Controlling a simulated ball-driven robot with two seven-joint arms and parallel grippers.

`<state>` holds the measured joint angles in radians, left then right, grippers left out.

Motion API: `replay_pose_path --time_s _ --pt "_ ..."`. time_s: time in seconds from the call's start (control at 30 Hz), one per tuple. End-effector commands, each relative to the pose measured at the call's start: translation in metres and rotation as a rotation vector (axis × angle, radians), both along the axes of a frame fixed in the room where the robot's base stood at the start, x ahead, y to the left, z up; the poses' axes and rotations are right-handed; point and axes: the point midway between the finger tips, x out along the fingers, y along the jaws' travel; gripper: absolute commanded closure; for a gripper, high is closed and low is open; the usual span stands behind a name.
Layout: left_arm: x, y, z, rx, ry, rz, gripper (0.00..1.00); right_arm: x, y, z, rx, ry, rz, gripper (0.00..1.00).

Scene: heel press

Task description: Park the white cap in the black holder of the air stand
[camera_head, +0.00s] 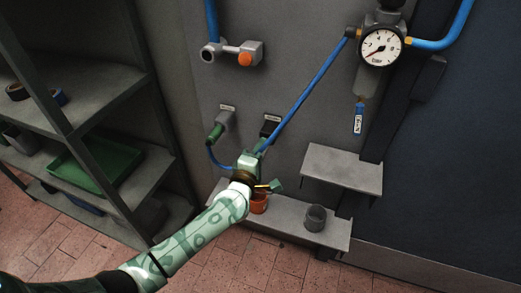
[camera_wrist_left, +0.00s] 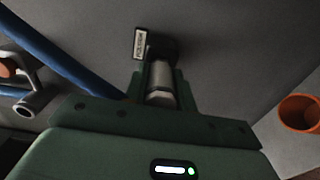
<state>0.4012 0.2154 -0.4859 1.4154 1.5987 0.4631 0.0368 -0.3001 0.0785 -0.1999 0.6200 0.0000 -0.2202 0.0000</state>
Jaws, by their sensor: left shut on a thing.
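My left gripper (camera_head: 257,158) is at the lower middle of the panel, just below the black holder (camera_head: 270,125). In the left wrist view the labelled black holder (camera_wrist_left: 155,45) is in front of the gripper (camera_wrist_left: 158,112). The gripper is shut on a pale grey, cylindrical piece (camera_wrist_left: 161,78), whose far end is at the holder; I cannot tell whether it is seated or only in line with it. Its body is partly hidden by the jaws, and I cannot tell for certain that it is the white cap. My right gripper is not in view.
A blue hose (camera_head: 310,90) runs from the gauge (camera_head: 381,46) down to my gripper. A grey fitting with a green end (camera_head: 216,132) is to the left. An orange cup (camera_head: 259,203) and a grey cup (camera_head: 315,217) stand on the lower shelf (camera_head: 285,222). Shelving (camera_head: 75,130) stands at left.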

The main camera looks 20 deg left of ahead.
Motion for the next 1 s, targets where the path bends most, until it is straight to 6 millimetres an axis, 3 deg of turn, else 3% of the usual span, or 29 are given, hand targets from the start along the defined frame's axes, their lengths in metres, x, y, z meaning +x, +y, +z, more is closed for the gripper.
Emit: replay_pose_path --time_s 0.8,0.83,0.9,1.0 --pt "0.015 0.0 0.0 0.0 -0.001 0.0 1.0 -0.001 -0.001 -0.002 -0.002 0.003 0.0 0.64" --pt "0.015 0.0 0.0 0.0 -0.001 0.0 0.68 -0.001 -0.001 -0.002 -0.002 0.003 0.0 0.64" --pt "0.014 0.0 0.0 0.0 -0.001 0.0 0.49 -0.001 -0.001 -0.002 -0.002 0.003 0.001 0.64" --pt "0.014 0.0 0.0 0.0 -0.001 0.0 0.48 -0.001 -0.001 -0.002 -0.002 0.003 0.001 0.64"
